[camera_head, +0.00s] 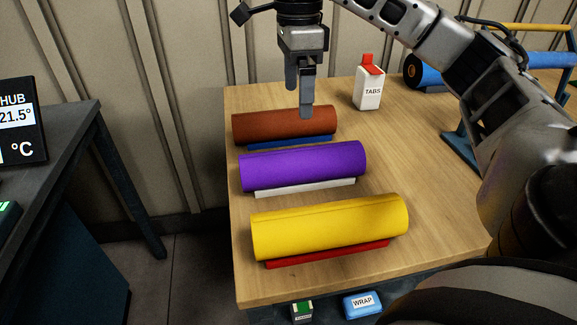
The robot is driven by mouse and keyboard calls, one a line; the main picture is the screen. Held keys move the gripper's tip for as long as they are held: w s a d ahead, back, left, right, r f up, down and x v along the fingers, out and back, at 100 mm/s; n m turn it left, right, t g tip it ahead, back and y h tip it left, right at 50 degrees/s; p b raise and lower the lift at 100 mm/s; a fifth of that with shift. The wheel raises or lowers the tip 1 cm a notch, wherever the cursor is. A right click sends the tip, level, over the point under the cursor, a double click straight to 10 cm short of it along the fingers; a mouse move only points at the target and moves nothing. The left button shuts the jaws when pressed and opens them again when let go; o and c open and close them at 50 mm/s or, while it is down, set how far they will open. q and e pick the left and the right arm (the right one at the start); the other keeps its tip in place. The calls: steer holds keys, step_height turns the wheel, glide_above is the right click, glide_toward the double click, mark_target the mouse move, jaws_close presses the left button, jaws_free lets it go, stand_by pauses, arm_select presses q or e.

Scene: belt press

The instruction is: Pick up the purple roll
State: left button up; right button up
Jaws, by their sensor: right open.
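The purple roll (303,166) lies on its side on the wooden table (420,180), on a white strip (305,187). It is the middle one of three rolls. My right gripper (301,100) comes down from the top of the view. It is open and empty, with its fingertips pointing down over the brown roll (270,126), behind the purple roll. One finger overlaps the brown roll in the picture; whether it touches cannot be told. My left gripper is not in view.
A yellow roll (330,227) lies in front on a red strip. A white TABS carton (369,85) stands behind. A blue roll (427,75) and a blue stand are at the right. A WRAP packet (362,304) is below the front edge. A dark desk (60,150) is left.

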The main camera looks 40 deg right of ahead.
mark_target(302, 150)
steer(key=f+b, duration=0.1)
steer(key=f, duration=0.2)
steer(key=f+b, duration=0.1)
steer(key=f, duration=0.2)
steer(key=s+f, duration=0.1)
steer(key=f, duration=0.2)
steer(key=shift+a+b, duration=0.1)
steer(key=shift+b, duration=0.3)
steer(key=f, duration=0.2)
steer(key=s+f, duration=0.1)
steer(key=f, duration=0.1)
steer(key=shift+f, duration=0.75)
steer(key=c, duration=1.5)
steer(key=shift+w+r, duration=0.1)
steer(key=c, duration=0.3)
steer(key=shift+r, duration=0.15)
steer(key=shift+c, duration=0.2)
